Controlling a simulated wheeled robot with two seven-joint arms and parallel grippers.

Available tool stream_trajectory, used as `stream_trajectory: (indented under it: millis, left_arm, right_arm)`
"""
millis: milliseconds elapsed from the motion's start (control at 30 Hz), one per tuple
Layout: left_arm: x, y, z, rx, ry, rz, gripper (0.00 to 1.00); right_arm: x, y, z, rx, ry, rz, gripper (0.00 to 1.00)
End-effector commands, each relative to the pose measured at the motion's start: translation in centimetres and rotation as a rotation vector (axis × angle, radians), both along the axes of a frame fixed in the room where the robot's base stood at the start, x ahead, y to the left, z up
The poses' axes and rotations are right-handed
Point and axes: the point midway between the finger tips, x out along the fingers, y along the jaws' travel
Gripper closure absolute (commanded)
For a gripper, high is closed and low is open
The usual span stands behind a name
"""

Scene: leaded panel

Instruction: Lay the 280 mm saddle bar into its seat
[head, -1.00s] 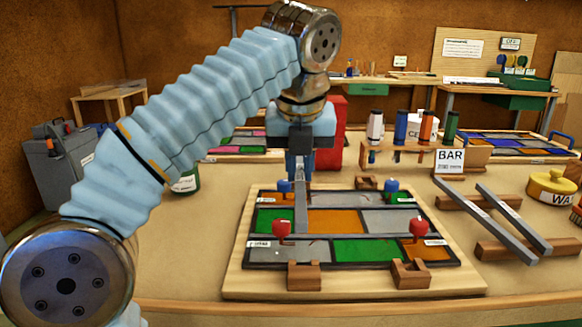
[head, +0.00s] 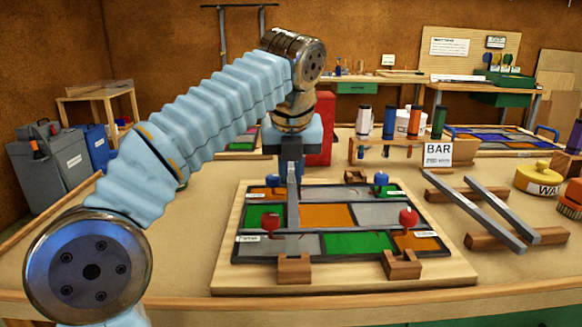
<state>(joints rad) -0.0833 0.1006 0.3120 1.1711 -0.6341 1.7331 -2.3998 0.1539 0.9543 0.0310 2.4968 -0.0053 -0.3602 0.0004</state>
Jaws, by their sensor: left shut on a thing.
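My left gripper (head: 290,160) is above the back left of the leaded panel (head: 328,215), shut on a thin grey saddle bar (head: 292,195). The bar runs from the jaws down the picture over the panel's left part. I cannot tell if its lower end touches the panel. Notched wooden blocks stand at the board's front edge, one at left (head: 294,268) and one at right (head: 401,264). A back block (head: 355,177) shows partly, and the gripper and bar may hide another. My right gripper is not in view.
Two grey bars (head: 482,208) lie on wooden rests at the right, beside a BAR sign (head: 438,155). Red knobs (head: 408,218) and blue knobs (head: 381,178) stand up from the panel. A red block (head: 322,130) is behind my gripper.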

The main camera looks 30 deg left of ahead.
Motion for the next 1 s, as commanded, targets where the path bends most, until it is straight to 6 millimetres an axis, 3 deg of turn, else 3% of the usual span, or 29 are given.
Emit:
stream_trajectory:
  millis: [200,400,1000]
  left_arm:
    - [-0.1,0.0,-2.5,0.001,-0.002,0.001,1.00]
    - [0.0,0.0,-3.7,0.000,-0.002,0.001,1.00]
    - [0.0,0.0,-3.8,0.000,-0.002,0.001,1.00]
  right_arm:
    - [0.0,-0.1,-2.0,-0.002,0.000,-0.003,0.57]
    - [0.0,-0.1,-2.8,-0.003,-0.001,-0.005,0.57]
    - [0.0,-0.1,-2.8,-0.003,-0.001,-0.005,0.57]
